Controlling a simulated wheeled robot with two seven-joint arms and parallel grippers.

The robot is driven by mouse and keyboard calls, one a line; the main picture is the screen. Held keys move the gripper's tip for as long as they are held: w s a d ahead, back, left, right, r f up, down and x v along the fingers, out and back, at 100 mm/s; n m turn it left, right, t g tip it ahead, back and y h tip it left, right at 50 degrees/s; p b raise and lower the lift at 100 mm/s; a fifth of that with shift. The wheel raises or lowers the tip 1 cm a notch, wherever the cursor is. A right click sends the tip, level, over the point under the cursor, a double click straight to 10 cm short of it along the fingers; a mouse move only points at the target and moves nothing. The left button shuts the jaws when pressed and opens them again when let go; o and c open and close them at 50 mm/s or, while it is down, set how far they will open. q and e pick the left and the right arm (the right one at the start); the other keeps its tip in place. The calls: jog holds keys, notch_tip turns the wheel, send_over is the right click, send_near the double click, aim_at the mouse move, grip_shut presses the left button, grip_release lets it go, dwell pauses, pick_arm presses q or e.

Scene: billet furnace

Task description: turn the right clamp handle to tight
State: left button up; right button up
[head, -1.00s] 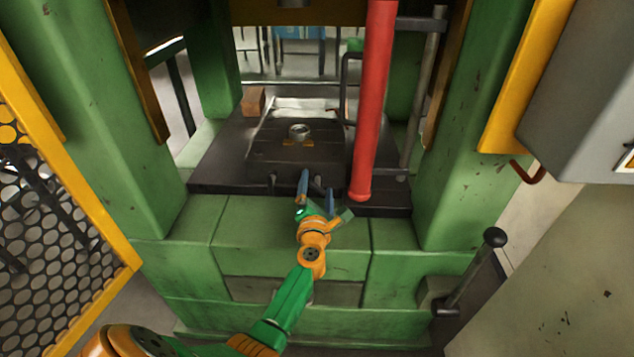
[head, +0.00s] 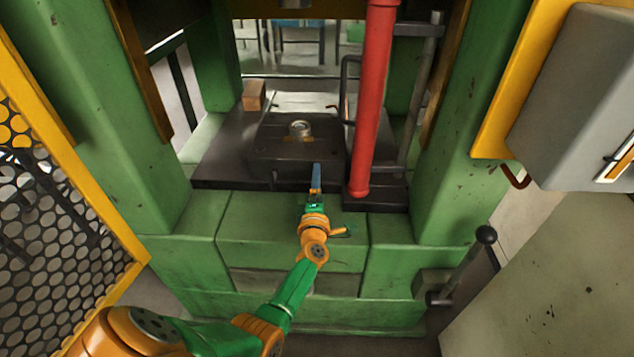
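My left gripper (head: 316,178) reaches in from below, pointing at the front edge of the dark die block (head: 275,150). Its blue fingers line up as a single bar, so I cannot tell whether they are open or shut. The right clamp handle is hidden behind the fingers, and I cannot tell whether they touch it. The left clamp handle (head: 274,180) shows as a small dark peg on the block's front. My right gripper is not in view.
A red vertical cylinder (head: 372,110) stands just right of the gripper, with dark pipes beside it. A metal ring (head: 300,129) sits on the block and a brown brick (head: 254,95) lies behind left. Green press columns (head: 120,110) flank the opening. A black-knobbed lever (head: 466,265) stands front right.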

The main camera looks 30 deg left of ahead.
pick_arm(q)
jog(key=shift+m, duration=0.4)
jog(key=o, duration=1.1)
jog(key=shift+c, duration=0.2)
jog(key=shift+s+d, duration=0.2)
jog(key=shift+s, duration=0.05)
jog(key=p+v, duration=0.2)
jog(key=v, duration=0.4)
jog(key=shift+s+d, duration=0.1)
jog(key=shift+s, duration=0.15)
